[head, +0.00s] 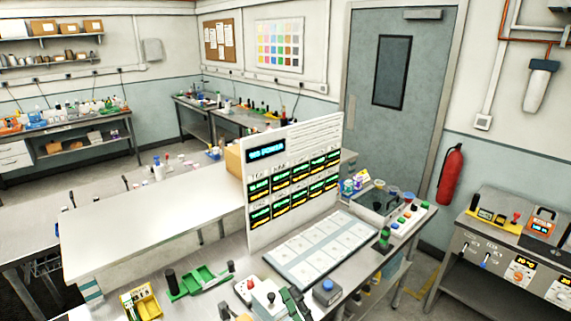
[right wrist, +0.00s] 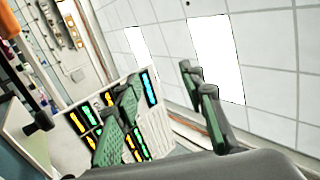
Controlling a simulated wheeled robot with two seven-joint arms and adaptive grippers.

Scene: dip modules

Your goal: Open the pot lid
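No pot with a lid can be made out for certain. My right gripper (head: 296,303) shows small at the bottom of the head view, in front of the white panelled mat and well short of the cups. In the right wrist view its two green-padded fingers (right wrist: 162,120) stand wide apart with nothing between them. My left gripper cannot be made out.
An upright display board (head: 292,140) stands behind the white panelled mat (head: 322,245). A green tray (head: 200,281), a yellow box (head: 141,303) and a blue-button box (head: 327,291) lie along the front. The long white tabletop (head: 150,225) is largely clear.

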